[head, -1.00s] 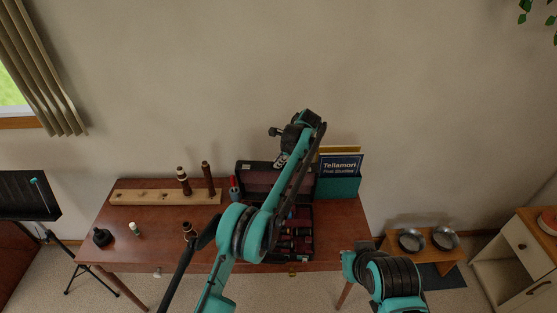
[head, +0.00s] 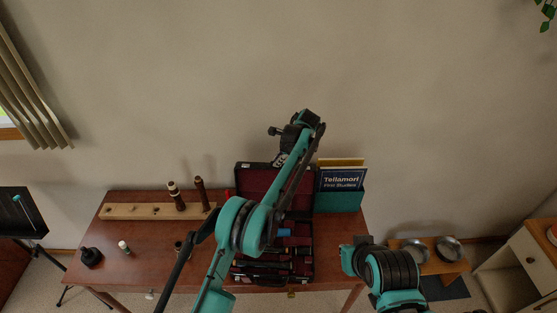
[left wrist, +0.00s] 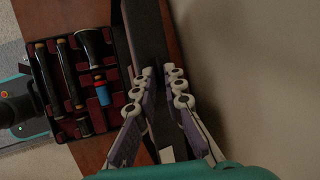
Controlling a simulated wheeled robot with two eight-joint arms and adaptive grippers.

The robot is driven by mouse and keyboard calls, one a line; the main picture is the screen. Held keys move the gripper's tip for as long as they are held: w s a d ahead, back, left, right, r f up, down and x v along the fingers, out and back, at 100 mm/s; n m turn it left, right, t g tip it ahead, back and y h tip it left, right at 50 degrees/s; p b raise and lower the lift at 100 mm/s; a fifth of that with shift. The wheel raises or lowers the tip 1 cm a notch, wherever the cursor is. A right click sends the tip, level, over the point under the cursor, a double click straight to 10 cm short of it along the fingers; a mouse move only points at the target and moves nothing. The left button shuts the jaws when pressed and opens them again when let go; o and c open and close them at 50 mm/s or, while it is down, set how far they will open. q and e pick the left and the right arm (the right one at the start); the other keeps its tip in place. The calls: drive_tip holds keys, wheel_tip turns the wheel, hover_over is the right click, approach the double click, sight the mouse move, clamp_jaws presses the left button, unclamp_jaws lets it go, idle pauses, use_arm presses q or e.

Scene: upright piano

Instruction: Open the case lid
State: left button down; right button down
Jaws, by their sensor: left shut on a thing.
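The case (head: 309,262) sits open on the table, with dark instrument parts in its red-lined compartments. Its lid (head: 256,180) stands raised at the back, showing its dark red lining. My left gripper (head: 280,159) is at the lid's top edge, and my own arm covers part of the lid and case. In the left wrist view, the gripper's fingers (left wrist: 163,90) are on either side of the lid (left wrist: 146,35) and shut on it. The open case (left wrist: 37,70) lies to the left there. My right arm shows at the lower right of the head view, but its gripper does not.
A teal holder (head: 338,202) with a Tellamori book (head: 341,180) stands right of the lid. A wooden peg stand (head: 145,211) with dark upright parts is at the left. A black item (head: 91,257) and small white bottle (head: 124,247) stand near the table's left end.

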use_arm(q)
drive_tip(key=c, duration=2)
unclamp_jaws()
drive_tip(key=shift+a, duration=0.1)
drive_tip(key=v, duration=1.2)
